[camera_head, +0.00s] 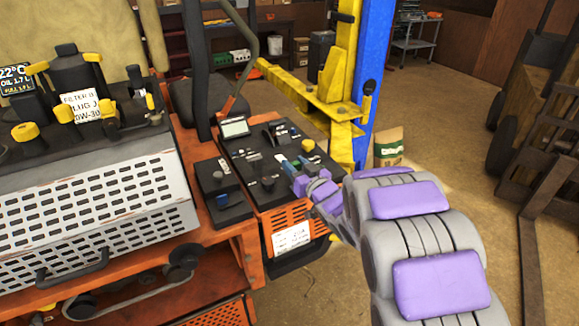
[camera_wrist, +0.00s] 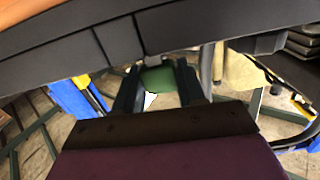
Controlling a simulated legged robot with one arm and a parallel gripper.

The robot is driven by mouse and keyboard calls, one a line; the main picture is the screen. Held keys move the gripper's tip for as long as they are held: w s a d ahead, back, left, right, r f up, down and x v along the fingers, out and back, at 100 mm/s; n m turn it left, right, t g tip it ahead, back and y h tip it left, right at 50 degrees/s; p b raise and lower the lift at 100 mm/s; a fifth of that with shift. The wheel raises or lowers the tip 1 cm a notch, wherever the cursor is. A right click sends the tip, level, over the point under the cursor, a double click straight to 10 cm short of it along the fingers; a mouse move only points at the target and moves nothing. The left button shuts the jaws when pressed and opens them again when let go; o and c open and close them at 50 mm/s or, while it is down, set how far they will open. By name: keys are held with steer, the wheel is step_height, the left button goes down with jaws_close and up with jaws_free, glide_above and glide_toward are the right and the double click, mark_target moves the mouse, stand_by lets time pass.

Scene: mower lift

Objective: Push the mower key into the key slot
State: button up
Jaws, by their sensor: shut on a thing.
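In the head view, my gripper (camera_head: 292,170) reaches from the right to the near right part of the mower's dark control console (camera_head: 262,187). In the wrist view, the two dark fingers (camera_wrist: 158,80) stand either side of a green rounded piece, which looks like the head of the mower key (camera_wrist: 160,77). A small grey piece above it meets the dark console face. My gripper is shut on the key. The key slot is hidden behind the fingers and key, so I cannot tell how deep the key sits.
The console carries a small screen (camera_head: 235,127) and several knobs and levers close to my gripper. A yellow lift arm (camera_head: 315,105) and blue post (camera_head: 372,75) stand just behind. A perforated grey cover (camera_head: 100,215) lies left. Open floor lies to the right, before a forklift (camera_head: 548,130).

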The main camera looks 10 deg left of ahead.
steer(key=shift+d, duration=0.1)
steer(key=shift+a+f, duration=0.2)
steer(key=shift+a, duration=1.05)
steer(key=shift+d+r+p, duration=0.2)
steer(key=shift+d+p, duration=0.3)
steer(key=shift+d, duration=1.2)
steer(key=shift+a+f, duration=0.2)
steer(key=shift+a, duration=0.95)
steer(key=shift+d+f, duration=0.15)
steer(key=shift+d, duration=0.85)
steer(key=shift+a+f, duration=0.3)
steer(key=shift+a, duration=0.15)
steer(key=shift+c, duration=0.4)
steer(key=o, duration=1.2)
steer(key=shift+a, duration=0.15)
